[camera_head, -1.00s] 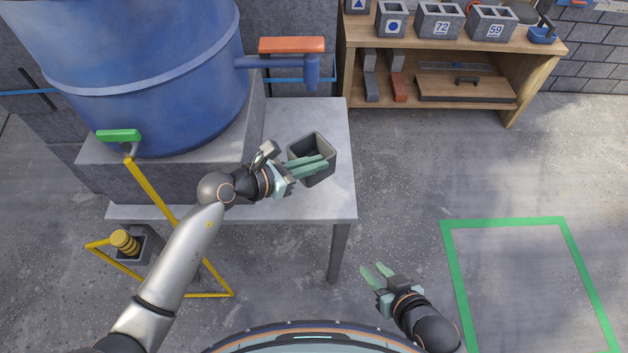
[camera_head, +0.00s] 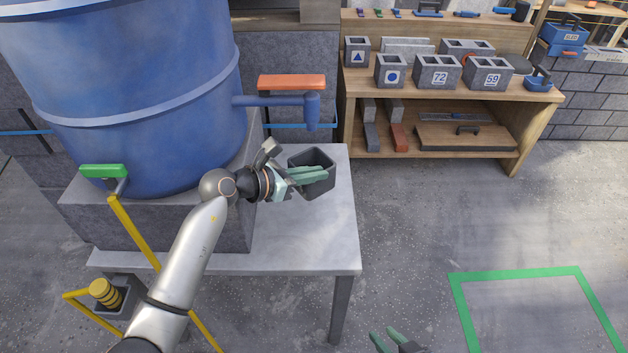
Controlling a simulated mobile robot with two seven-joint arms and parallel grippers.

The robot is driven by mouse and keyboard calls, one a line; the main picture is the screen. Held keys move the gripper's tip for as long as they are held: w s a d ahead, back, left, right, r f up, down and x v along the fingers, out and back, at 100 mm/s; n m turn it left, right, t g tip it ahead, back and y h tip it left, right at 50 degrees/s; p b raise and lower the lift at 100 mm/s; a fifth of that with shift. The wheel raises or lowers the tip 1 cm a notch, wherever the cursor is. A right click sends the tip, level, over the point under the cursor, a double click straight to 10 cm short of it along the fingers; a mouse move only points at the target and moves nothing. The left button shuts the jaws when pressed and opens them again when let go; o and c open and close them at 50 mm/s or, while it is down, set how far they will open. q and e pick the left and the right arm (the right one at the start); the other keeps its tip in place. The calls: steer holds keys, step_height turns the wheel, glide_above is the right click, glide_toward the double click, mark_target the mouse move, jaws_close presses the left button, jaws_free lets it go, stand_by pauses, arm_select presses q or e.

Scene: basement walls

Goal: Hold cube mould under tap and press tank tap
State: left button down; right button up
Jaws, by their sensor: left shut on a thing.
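The cube mould (camera_head: 320,156), a dark grey open-topped box, is near the back right of the grey table, just below the blue tap spout (camera_head: 312,112) in the picture. My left gripper (camera_head: 312,176) is shut on the mould, its green fingers at the near side. I cannot tell how high the mould is above the table. The tap has an orange handle (camera_head: 291,82) and comes from the blue tank (camera_head: 130,90). My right gripper (camera_head: 385,341) is open and empty at the bottom edge, partly cut off.
The grey table (camera_head: 300,240) has bare room at its front. A wooden shelf (camera_head: 520,90) with grey block moulds stands at back right. A green floor square (camera_head: 520,273) lies at right.

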steer(key=shift+s, duration=0.15)
